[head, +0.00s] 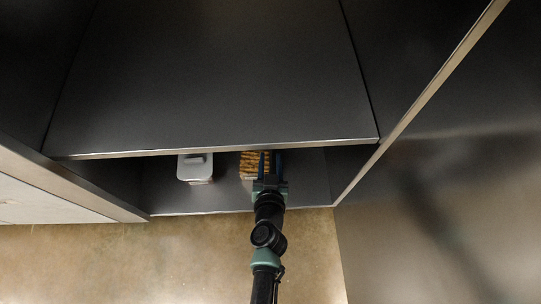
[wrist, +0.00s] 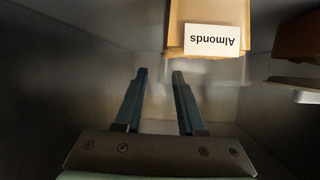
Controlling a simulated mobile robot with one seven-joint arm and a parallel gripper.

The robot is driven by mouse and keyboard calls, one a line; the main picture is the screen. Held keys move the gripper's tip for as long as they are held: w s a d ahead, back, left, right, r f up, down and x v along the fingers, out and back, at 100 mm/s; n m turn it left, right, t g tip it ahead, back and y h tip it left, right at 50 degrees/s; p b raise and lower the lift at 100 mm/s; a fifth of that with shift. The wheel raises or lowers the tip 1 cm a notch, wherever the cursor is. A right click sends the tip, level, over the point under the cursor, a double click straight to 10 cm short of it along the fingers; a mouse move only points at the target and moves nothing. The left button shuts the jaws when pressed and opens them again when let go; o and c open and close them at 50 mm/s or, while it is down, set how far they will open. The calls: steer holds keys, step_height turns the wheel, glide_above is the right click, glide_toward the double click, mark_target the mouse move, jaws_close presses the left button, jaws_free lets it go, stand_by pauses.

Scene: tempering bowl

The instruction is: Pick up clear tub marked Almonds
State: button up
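The clear tub marked Almonds (wrist: 207,12) shows at the top of the wrist view, with tan-brown contents and a white label reading "Almonds" upside down. In the head view the tub (head: 250,166) stands on the lower shelf, partly hidden by my gripper and the upper panel's edge. My gripper (wrist: 160,73) is open, its two dark blue fingers apart with nothing between them. The fingertips lie short of the tub and left of its label in the wrist view. In the head view my gripper (head: 270,163) overlaps the tub's right side; contact cannot be told.
A white lidded container (head: 196,167) stands on the same shelf (head: 220,202), left of the tub. A brown object with a pale lower part (wrist: 300,82) is at the right of the wrist view. A dark panel (head: 215,80) overhangs the shelf, with a side wall close on the right.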

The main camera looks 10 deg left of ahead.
steer(key=shift+x, duration=1.05)
jaws_close()
stand_by(0.7)
